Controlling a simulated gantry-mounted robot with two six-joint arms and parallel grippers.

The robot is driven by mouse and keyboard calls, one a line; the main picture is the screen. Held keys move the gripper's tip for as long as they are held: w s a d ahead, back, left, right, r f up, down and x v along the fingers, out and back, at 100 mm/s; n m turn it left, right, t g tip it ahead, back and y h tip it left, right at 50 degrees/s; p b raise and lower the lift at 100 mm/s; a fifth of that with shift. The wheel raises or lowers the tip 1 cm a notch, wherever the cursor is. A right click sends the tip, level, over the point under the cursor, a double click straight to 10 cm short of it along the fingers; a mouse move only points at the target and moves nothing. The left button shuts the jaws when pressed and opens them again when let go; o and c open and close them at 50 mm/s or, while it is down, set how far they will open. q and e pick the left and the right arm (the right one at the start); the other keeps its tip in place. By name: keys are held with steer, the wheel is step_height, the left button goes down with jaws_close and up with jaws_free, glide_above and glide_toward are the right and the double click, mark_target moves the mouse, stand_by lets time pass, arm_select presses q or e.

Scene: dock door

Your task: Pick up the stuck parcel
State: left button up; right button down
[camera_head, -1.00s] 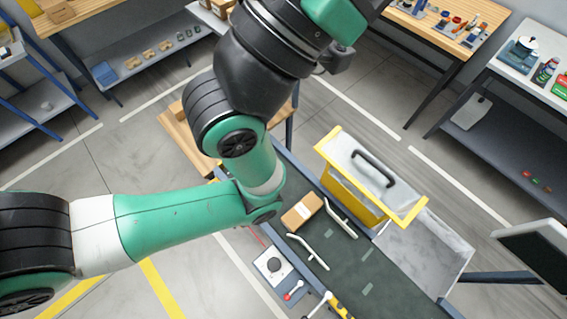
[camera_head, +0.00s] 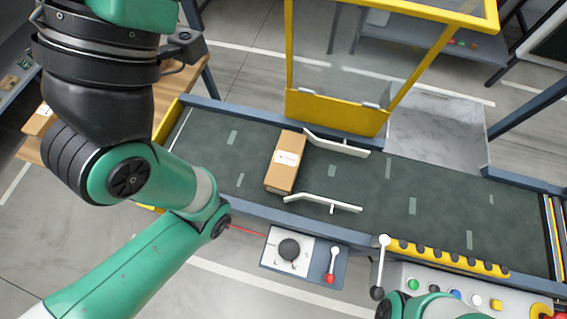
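The parcel (camera_head: 287,162) is a brown cardboard box with a white label. It sits slightly askew on the dark green conveyor belt (camera_head: 340,190). It is at the left ends of two white guide rails, the far rail (camera_head: 335,146) and the near rail (camera_head: 322,203). Its far right side lies close to or against the far rail; I cannot tell if they touch. A green and black arm of mine fills the left side, well left of the parcel. Neither gripper's fingers show in the view, and nothing holds the parcel.
A yellow-framed clear guard (camera_head: 338,112) stands at the belt's far side, behind the parcel. A control box (camera_head: 290,250) with a black knob and red-tipped lever (camera_head: 332,265) is at the near edge. A button panel (camera_head: 470,296) lies at lower right. The belt right of the rails is clear.

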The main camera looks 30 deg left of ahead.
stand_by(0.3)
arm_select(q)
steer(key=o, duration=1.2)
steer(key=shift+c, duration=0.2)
